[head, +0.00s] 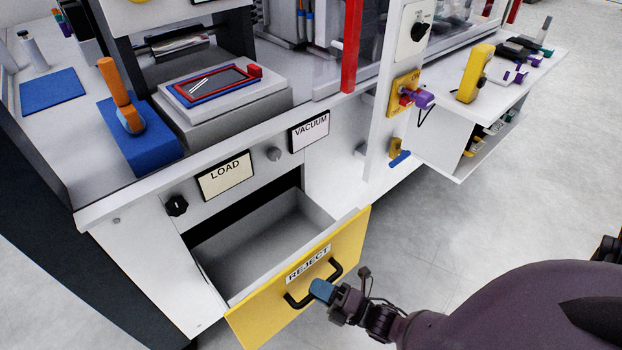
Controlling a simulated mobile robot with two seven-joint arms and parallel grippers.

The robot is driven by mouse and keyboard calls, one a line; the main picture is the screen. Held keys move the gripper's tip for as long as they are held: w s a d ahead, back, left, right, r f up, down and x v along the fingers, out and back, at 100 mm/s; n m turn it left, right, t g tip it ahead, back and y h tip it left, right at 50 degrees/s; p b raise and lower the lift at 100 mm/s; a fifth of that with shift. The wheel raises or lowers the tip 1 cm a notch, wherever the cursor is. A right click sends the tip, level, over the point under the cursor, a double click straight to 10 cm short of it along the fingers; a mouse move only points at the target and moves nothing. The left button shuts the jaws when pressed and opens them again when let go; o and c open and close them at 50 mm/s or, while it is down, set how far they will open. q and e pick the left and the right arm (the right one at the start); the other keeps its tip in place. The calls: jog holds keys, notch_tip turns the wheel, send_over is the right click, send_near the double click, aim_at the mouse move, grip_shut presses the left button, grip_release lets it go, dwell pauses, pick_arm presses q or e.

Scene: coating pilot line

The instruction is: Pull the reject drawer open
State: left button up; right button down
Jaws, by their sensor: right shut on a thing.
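The reject drawer (255,315) has a yellow front with a white REJECT label (308,264) and a black bar handle (335,268). It stands pulled out of the white machine, and its grey inside shows empty where visible. My right gripper (318,291), with blue fingertips, is shut on the handle near its lower middle. The fingertips hide part of the handle. My left gripper is not in view.
Above the drawer are a LOAD label (225,175), a VACUUM label (310,131) and a black knob (177,206). An orange-handled tool (118,90) stands on a blue block on the worktop. A side table (508,82) holds several tools.

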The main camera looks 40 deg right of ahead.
jog(key=shift+s, duration=0.2)
jog(key=c, duration=1.1)
grip_release()
jog(key=shift+s+d, duration=0.1)
jog(key=v, duration=1)
jog(key=shift+s, duration=0.25)
jog(key=shift+d, duration=0.1)
